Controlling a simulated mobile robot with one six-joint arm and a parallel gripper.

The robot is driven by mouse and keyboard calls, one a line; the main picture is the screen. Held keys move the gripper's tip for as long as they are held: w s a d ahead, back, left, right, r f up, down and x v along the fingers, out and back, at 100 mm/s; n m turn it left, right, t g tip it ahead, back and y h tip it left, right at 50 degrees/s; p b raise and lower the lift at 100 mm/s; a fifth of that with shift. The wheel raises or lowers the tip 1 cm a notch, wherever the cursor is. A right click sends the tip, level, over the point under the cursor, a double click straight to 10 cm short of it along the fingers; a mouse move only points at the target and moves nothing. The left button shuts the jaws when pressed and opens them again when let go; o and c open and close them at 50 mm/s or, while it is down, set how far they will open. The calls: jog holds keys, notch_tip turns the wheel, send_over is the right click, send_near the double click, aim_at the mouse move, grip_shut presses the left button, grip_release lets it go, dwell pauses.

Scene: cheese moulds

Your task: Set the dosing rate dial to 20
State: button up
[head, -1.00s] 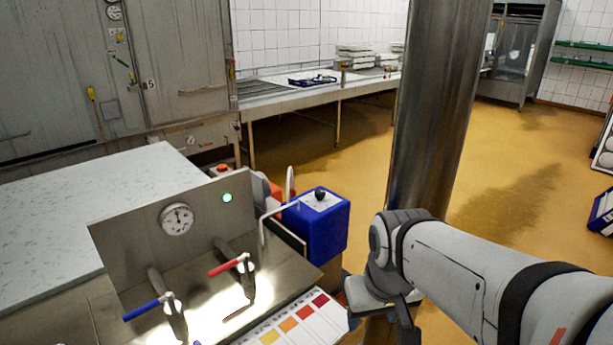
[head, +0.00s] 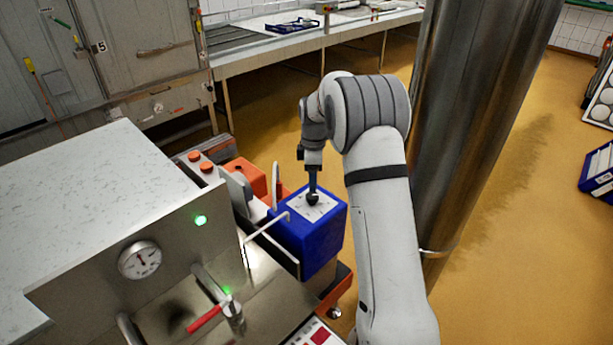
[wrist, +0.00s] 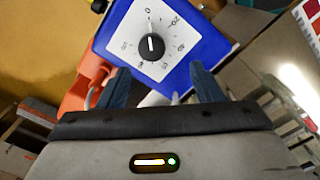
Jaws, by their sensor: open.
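The dosing rate dial is a round black knob (wrist: 151,46) on a white scale plate (wrist: 172,22) on top of a blue box (wrist: 208,47). In the wrist view its white pointer line points up at about the 0 mark; the 20 mark is to the upper right. In the head view the knob (head: 312,199) sits on the blue box (head: 322,244), just below my gripper (head: 313,180). In the wrist view my gripper (wrist: 160,72) is open and empty. Its two fingers are apart, with the knob beyond their tips and between their lines.
A bent metal rail (head: 268,234) runs beside the blue box. A steel panel with a gauge (head: 140,260) and a red-handled valve (head: 205,320) stands to the left. An orange container (head: 246,176) is behind the box. A steel column (head: 465,130) rises at right.

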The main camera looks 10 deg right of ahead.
aim_at(312, 194)
jog(key=shift+w+d+f, duration=0.1)
jog(key=shift+w+f, duration=0.25)
jog(key=shift+w, duration=0.2)
jog(key=shift+w+f, duration=0.2)
jog(key=shift+f, duration=0.1)
jog(key=shift+f+p, duration=0.8)
jog(key=shift+f, duration=2.75)
jog(key=c, duration=1)
